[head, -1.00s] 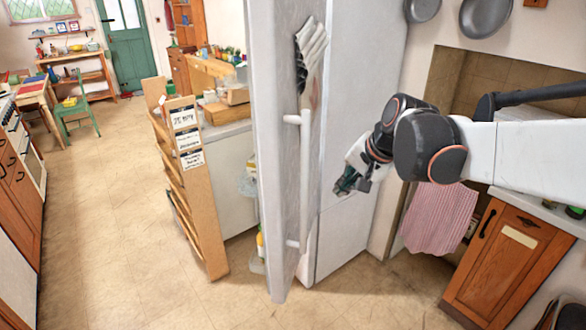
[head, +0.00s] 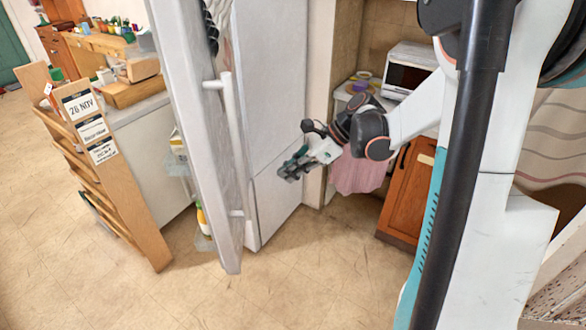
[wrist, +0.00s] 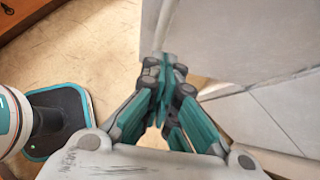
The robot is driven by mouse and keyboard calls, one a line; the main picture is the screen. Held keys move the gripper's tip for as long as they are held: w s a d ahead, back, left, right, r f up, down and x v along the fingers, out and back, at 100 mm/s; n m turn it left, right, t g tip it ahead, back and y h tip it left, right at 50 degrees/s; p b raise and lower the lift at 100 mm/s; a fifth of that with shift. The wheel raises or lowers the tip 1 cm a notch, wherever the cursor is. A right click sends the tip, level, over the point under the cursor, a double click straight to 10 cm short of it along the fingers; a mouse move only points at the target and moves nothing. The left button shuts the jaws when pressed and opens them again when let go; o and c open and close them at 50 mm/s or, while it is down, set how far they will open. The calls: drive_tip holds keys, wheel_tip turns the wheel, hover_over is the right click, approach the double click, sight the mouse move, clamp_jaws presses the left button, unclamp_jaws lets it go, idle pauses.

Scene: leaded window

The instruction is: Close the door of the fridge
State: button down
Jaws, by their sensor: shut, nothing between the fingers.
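The fridge door (head: 185,110) stands open in the head view, its narrow edge toward me and a long white handle (head: 232,150) on its right side. Shelf bins with a yellow bottle (head: 202,218) show at its left side. Pale fridge panels (head: 275,90) stand right of the handle. My gripper (head: 285,173) appears in front of these panels, right of the handle and apart from it. It is shut and empty. In the wrist view, my gripper's fingers (wrist: 165,75) meet beside a pale panel (wrist: 240,40); contact is not clear.
A wooden rack with date cards (head: 115,170) stands left of the door by a counter (head: 150,105). A wooden cabinet (head: 405,190), pink cloth (head: 358,175) and microwave (head: 405,68) are at the right. The floor (head: 290,270) in front is clear.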

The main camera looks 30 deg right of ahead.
drive_tip(key=w+a+f+b, duration=0.2)
drive_tip(key=w+a+f, duration=0.1)
drive_tip(key=a, duration=0.4)
drive_tip(key=shift+w+f, duration=0.15)
drive_tip(key=shift+f, duration=0.25)
drive_tip(key=shift+a, duration=0.1)
